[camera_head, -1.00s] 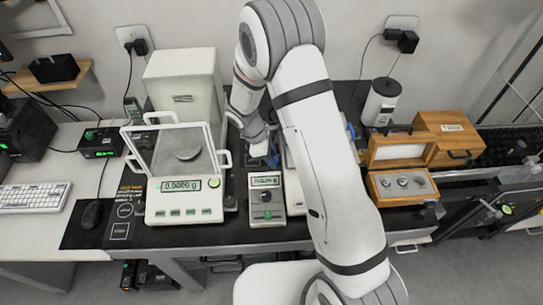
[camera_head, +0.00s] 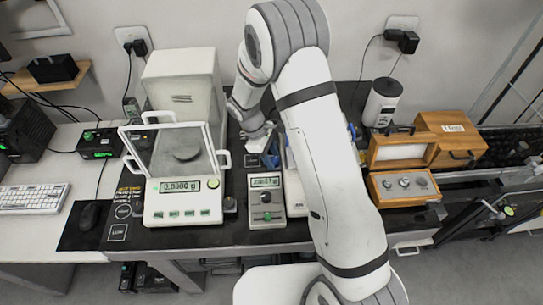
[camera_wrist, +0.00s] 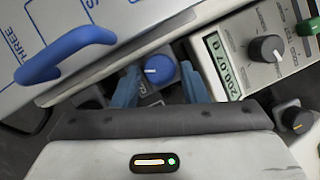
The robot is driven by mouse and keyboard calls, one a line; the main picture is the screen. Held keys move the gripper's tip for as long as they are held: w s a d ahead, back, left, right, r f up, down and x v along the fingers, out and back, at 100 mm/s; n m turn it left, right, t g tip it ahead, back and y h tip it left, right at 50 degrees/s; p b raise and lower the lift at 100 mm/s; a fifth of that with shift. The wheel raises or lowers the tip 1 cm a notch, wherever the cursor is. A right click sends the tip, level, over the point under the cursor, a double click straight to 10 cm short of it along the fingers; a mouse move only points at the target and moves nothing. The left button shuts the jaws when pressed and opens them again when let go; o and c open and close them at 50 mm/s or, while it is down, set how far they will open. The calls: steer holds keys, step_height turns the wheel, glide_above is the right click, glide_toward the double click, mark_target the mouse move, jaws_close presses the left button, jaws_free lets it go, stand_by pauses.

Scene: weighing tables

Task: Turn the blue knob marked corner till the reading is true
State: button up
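A blue knob (camera_wrist: 160,70) with a white pointer line sits on a dark block in the wrist view. Its label is mostly hidden, so I cannot read the word corner. My gripper (camera_wrist: 160,88) is open, with one blue finger on each side of the knob and a gap showing on both sides. In the head view my gripper (camera_head: 270,158) is behind the small grey-white meter. The meter's display (camera_wrist: 222,66) seems to read about 200.07, upside down and slanted in the wrist view. In the head view the display (camera_head: 265,182) is too small to read surely.
A grey knob (camera_wrist: 265,48) is on the meter's face, and another dark knob (camera_wrist: 294,118) is nearby. A white panel with a blue handle (camera_wrist: 65,52) lies close to my left finger. A glass-doored balance (camera_head: 185,203) and a wooden weight box (camera_head: 404,199) flank the meter.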

steer(key=b+v, duration=0.1)
steer(key=v, duration=0.6)
steer(key=shift+a+r, duration=0.15)
steer(key=shift+r, duration=0.15)
